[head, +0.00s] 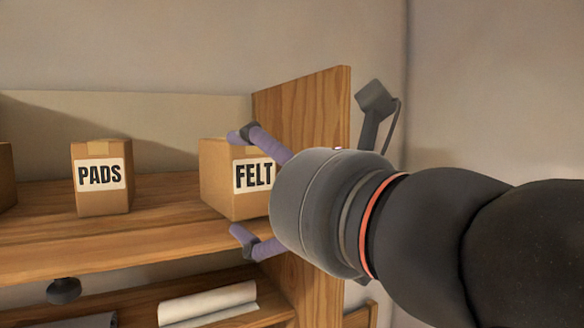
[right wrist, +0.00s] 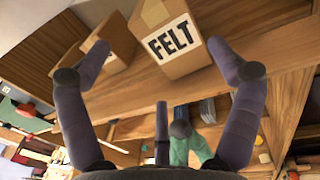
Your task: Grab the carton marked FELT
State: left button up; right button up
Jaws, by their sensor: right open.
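The carton marked FELT (head: 218,182) is a brown box with a white label. It stands upright on the wooden shelf, near the right side panel, and its right part is hidden behind my right gripper. My right gripper (head: 236,185) is open, with one purple finger near the carton's top and the other below its front lower edge. In the right wrist view the carton (right wrist: 185,66) lies ahead between the two open fingers (right wrist: 158,52), closer to the right fingertip. Nothing is held. My left gripper is not in view.
A carton marked PADS (head: 103,200) stands to the left on the same shelf (head: 50,235), and part of another box (head: 6,175) shows at the left edge. The upright wooden panel (head: 305,110) closes the shelf's right end. A pale roll (head: 208,302) lies on the lower shelf.

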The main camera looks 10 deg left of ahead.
aim_at(245, 181)
jog(key=shift+x, duration=0.95)
jog(key=x, duration=0.1)
jog(key=p+x, duration=0.1)
jog(key=x, duration=0.2)
jog(key=shift+w+f, duration=0.25)
jog(key=shift+w+a+p, duration=0.3)
jog(key=shift+w, duration=0.1)
jog(key=shift+s+d, duration=0.15)
jog(key=c, duration=1)
jog(key=shift+r, duration=0.1)
